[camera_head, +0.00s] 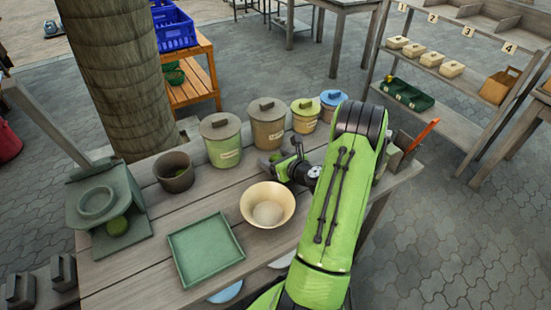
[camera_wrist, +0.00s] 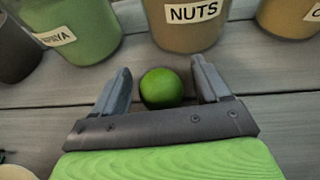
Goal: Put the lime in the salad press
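A round green lime (camera_wrist: 161,88) rests on the grey plank table in the wrist view, in front of the canister marked NUTS. My gripper (camera_wrist: 161,82) is open, with one finger on each side of the lime and a small gap showing at each side. A grey-green stand with a ring on top and a long lever, seemingly the salad press (camera_head: 97,201), stands at the table's left end.
Several lidded canisters stand along the back edge, among them the NUTS canister (camera_head: 267,122) and a green one (camera_head: 221,140). A dark pot (camera_head: 175,172), cream bowl (camera_head: 267,205) and green tray (camera_head: 205,248) lie between press and gripper. A tree trunk rises behind.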

